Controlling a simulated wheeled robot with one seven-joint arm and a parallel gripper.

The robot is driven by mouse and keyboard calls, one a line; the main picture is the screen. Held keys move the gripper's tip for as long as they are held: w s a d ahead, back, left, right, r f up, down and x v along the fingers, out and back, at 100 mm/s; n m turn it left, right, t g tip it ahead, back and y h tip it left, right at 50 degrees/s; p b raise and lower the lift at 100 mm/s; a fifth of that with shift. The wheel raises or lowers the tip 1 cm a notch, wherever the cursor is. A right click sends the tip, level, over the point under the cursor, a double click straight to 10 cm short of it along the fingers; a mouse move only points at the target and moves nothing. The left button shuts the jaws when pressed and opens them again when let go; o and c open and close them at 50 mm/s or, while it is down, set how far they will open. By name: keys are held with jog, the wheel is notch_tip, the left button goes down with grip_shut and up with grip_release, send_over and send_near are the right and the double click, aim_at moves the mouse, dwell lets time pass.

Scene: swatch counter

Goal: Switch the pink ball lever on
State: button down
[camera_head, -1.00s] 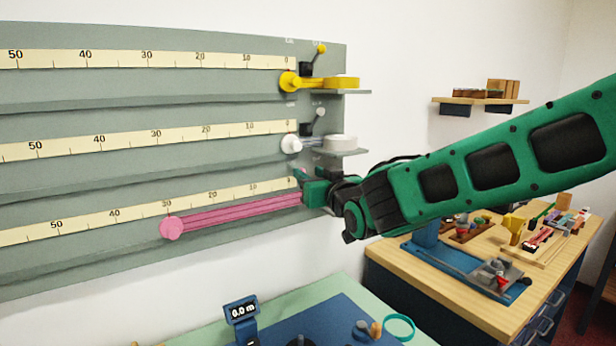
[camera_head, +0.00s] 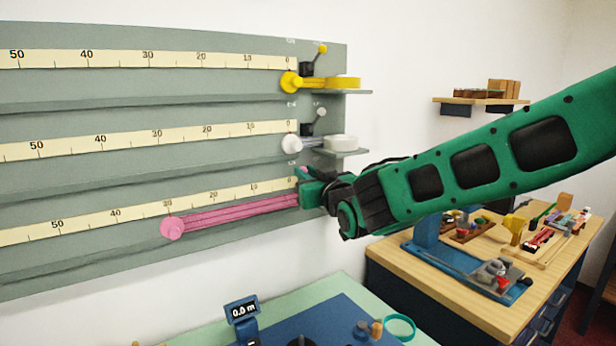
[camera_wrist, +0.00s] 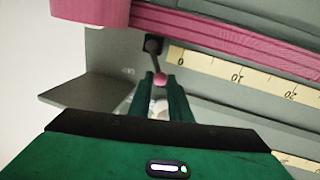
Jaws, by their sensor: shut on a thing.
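The pink ball lever (camera_wrist: 160,79) has a small pink ball on a short stem from a black base (camera_wrist: 152,46) on the grey board. My gripper (camera_wrist: 161,88) is shut on the ball, which shows between the fingertips in the wrist view. In the head view my gripper (camera_head: 304,177) is at the right end of the lowest row and hides most of the lever. A small label beside the lever is too blurred to read.
A pink band with a round end (camera_head: 172,228) runs along the lowest scale. Above are a yellow ball lever (camera_head: 322,49) and a white ball lever (camera_head: 320,112), each above a small shelf. A green-topped counter (camera_head: 345,285) lies below.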

jog(key=shift+f+n, duration=0.45)
jog(key=shift+n, duration=0.25)
jog(key=c, duration=1.6)
grip_release()
jog(key=shift+c, duration=0.2)
jog(key=shift+s, duration=0.1)
jog(key=shift+a, duration=0.1)
jog(key=shift+r, duration=0.1)
jog(key=v, duration=1)
jog(key=shift+s+d, duration=0.25)
jog(key=shift+s, duration=0.05)
